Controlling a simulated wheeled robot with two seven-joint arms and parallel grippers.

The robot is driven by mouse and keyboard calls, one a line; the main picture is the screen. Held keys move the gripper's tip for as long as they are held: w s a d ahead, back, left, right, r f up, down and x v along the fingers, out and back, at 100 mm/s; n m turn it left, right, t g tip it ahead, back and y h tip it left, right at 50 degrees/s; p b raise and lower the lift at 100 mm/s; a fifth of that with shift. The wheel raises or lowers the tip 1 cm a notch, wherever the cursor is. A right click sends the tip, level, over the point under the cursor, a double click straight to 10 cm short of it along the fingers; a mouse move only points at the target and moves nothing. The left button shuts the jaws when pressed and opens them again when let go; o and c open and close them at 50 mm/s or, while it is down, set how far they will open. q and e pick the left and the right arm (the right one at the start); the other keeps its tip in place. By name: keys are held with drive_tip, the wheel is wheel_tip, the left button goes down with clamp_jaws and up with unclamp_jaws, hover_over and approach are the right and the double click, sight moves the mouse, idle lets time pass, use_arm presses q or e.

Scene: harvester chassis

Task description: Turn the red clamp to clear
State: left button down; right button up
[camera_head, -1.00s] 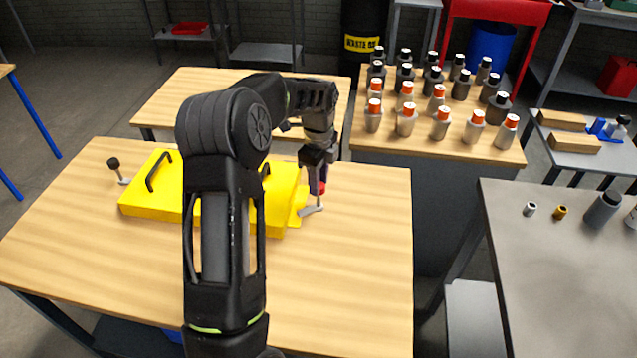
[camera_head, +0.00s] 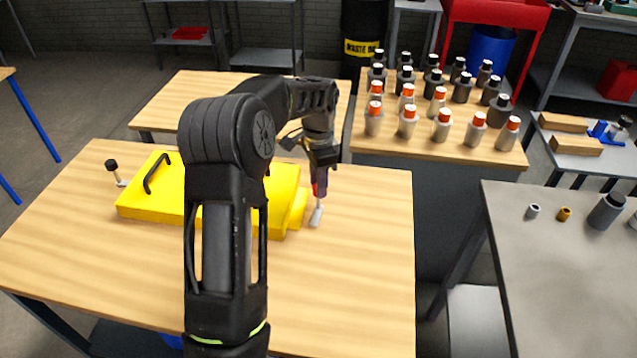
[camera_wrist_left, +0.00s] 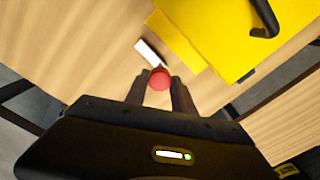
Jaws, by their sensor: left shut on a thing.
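The red clamp (camera_wrist_left: 159,79) shows as a round red knob between the fingers in the left wrist view, with its pale metal bar (camera_wrist_left: 147,52) pointing away from the fingers. In the head view the bar (camera_head: 317,215) lies low at the right end of the yellow chassis part (camera_head: 283,215), which also shows in the left wrist view (camera_wrist_left: 235,30). My left gripper (camera_head: 320,186) points down and is shut on the red knob. The gripper hides most of the knob in the head view. My right gripper is not in view.
A second clamp with a black knob (camera_head: 111,164) stands at the left of the yellow part. A black handle (camera_head: 156,173) rises from its top. The wooden table (camera_head: 365,260) is clear at the front right. Several bottles stand on the table behind.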

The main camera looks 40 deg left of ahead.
use_arm(q)
drive_tip(key=shift+n, duration=0.5)
drive_tip(key=c, duration=1.1)
unclamp_jaws()
drive_tip(key=shift+o, duration=0.2)
drive_tip(key=shift+r, duration=0.1)
wheel_tip(320, 180, up, 8)
drive_tip(key=shift+f+b, duration=0.15)
drive_tip(key=shift+b, duration=0.4)
drive_tip(key=shift+f, duration=0.1)
